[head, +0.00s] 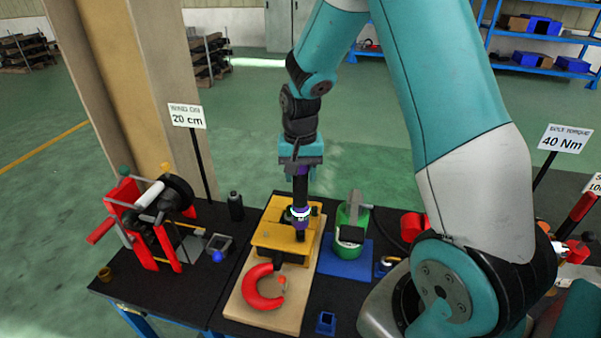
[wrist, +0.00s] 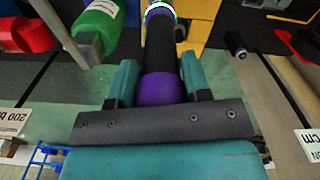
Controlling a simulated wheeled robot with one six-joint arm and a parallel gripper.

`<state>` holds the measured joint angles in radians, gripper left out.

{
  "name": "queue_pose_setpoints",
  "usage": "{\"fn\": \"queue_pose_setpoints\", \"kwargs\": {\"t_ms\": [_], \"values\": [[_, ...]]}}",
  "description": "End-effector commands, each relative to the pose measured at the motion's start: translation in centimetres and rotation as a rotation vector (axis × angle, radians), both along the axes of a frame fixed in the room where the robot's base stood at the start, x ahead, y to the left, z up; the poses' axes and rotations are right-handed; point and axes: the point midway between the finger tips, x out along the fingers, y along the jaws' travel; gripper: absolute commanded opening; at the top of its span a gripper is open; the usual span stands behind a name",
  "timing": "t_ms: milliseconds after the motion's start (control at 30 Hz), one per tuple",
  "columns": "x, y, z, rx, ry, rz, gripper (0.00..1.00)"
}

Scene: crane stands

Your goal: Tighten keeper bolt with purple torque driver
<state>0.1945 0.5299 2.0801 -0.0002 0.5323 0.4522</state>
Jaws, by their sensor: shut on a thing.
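My gripper (head: 301,166) is shut on the purple torque driver (head: 301,213), a black tool with purple parts and a white glowing ring. In the wrist view the driver's purple end (wrist: 161,89) sits between the teal fingers. In the head view the driver hangs upright, its lower end at the yellow block (head: 268,238) on a wooden board. The keeper bolt is hidden from sight, so I cannot tell whether the tip touches it. A red hook (head: 262,290) lies at the board's front.
A red winch (head: 150,215) stands left. A green bottle-shaped tool (head: 350,222) stands on a blue base just right of the board. A small blue cup (head: 326,322) is at the front. Signs read "20 cm" (head: 186,116) and "40 Nm" (head: 565,138).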

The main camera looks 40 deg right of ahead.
Motion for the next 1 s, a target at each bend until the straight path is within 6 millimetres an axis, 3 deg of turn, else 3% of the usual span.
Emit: {"fn": "queue_pose_setpoints", "kwargs": {"t_ms": [600, 1000], "values": [[0.1, 0.0, 4.4, -0.001, -0.004, 0.0, 0.03], [0.2, 0.0, 4.4, -0.001, -0.004, 0.0, 0.03]]}}
